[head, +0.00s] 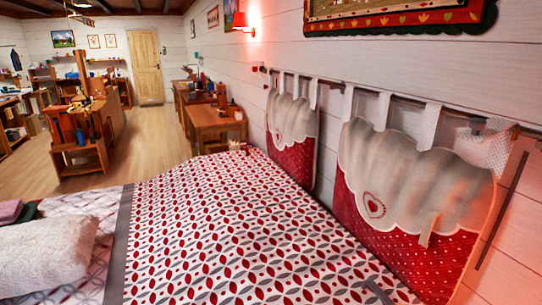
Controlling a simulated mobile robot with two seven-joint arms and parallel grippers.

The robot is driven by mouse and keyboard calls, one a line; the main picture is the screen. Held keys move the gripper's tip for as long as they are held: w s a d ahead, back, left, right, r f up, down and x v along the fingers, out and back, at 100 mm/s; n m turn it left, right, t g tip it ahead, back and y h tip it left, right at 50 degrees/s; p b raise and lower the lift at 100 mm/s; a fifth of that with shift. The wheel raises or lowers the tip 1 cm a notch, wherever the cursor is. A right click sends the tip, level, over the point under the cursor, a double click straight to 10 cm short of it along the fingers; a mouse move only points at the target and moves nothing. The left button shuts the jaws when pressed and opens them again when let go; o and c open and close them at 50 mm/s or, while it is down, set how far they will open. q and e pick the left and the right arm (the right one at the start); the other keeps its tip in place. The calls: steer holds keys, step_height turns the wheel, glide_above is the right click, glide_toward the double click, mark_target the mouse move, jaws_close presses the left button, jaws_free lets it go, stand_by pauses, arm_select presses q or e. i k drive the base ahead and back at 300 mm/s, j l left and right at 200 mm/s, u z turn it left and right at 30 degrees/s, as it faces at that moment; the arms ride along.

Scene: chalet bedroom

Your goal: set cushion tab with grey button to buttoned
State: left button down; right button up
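Two padded headboard cushions hang on the wall from a rail (410,97) by pale fabric tabs. The nearer cushion (400,175) has a cream scalloped top, a red dotted lower part and a heart patch (374,205). Its tabs loop up to the rail; the rightmost pale dotted tab (498,148) is by the rail's right end, beside small grey parts. I cannot make out a grey button or whether that tab is fastened. A short beige strip (428,230) hangs on the cushion's front. The farther cushion (290,125) is similar. Neither gripper shows.
A bed with a red-and-white patterned cover (220,225) fills the foreground below the cushions. A white pillow (48,255) lies at left. A thin dark bar (501,212) slants beside the nearer cushion. Wooden tables (214,122) stand beyond; floor is open at left.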

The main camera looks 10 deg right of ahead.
mark_target(488, 122)
steer(key=z, duration=1.45)
